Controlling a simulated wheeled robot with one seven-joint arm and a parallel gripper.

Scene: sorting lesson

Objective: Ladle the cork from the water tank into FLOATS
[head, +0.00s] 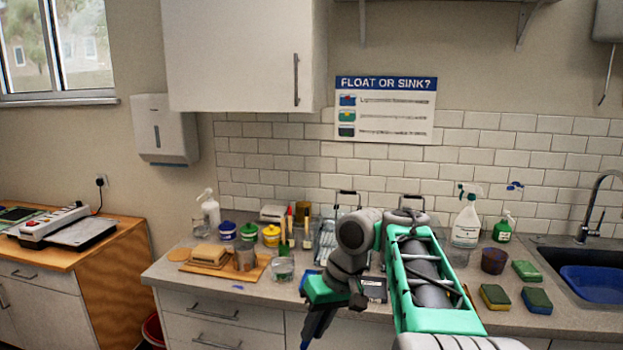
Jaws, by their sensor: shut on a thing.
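My gripper (312,338) points down in front of the counter's front edge, low in the head view. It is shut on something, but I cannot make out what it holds. My arm hides much of the middle of the counter. A clear-sided or wire container (326,240) shows partly left of my arm; I cannot tell whether it is the water tank. A blue piece (309,281) and a dark panel (375,290) show beside my arm, with no lettering I can read. I cannot pick out the cork, a ladle or a FLOATS label.
Left on the counter (185,284) stand a wooden board (205,269), jars and a clear tub (281,269). Right are a spray bottle (466,222), a dark cup (494,260), sponges (495,297) and a sink with a blue basin (597,282). The front left counter is mostly clear.

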